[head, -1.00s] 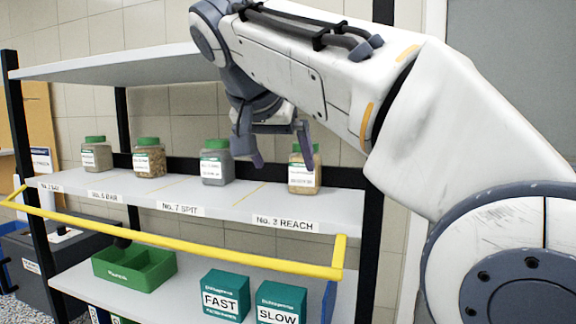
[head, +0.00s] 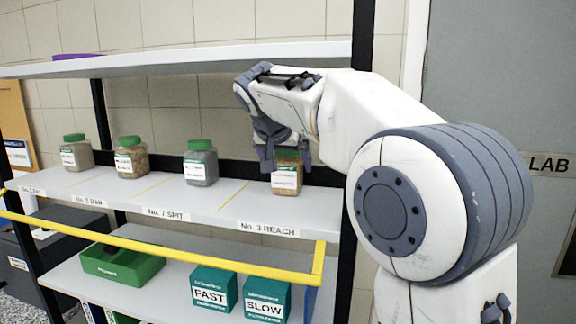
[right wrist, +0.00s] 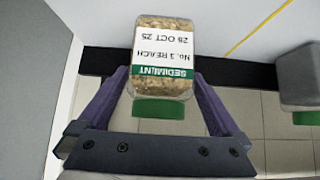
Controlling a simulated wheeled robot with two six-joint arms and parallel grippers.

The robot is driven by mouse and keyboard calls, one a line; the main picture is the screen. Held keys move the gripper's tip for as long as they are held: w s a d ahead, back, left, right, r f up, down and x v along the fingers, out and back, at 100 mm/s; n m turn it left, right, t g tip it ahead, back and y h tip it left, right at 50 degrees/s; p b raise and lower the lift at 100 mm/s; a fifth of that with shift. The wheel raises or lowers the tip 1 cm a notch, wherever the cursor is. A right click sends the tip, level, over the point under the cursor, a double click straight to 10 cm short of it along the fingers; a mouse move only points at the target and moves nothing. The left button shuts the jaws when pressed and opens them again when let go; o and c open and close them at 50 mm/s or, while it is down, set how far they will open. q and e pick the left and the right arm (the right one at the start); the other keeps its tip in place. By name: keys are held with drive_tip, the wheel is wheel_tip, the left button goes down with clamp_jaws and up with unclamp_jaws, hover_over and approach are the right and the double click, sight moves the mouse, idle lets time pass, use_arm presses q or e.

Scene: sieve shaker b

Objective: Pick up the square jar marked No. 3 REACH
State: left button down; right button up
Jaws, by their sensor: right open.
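The square jar marked No. 3 REACH (head: 287,178) stands upright on the upper shelf behind the shelf label "No. 3 REACH" (head: 268,229). It has a green lid and tan grainy contents. In the right wrist view the jar (right wrist: 163,85) shows upside down, its label reading SEDIMENT. My right gripper (head: 287,160) is open at the jar's upper part, partly hiding the lid in the head view. In the right wrist view the purple fingers of the right gripper (right wrist: 162,85) are on either side of the jar's lid end, with gaps visible. My left gripper is not in view.
More green-lidded jars stand to the left: a grey one (head: 201,163), a brown one (head: 131,157) and a beige one (head: 77,153). A yellow rail (head: 170,248) runs along the front. A shelf board (head: 200,58) is above. A green tray (head: 122,264) and FAST and SLOW boxes sit below.

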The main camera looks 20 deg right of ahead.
drive_tip(key=shift+w+d+f, duration=0.1)
drive_tip(key=shift+w+f, duration=0.1)
drive_tip(key=shift+f, duration=0.1)
clamp_jaws()
drive_tip(key=shift+r, duration=0.1)
drive_tip(key=shift+r, duration=0.1)
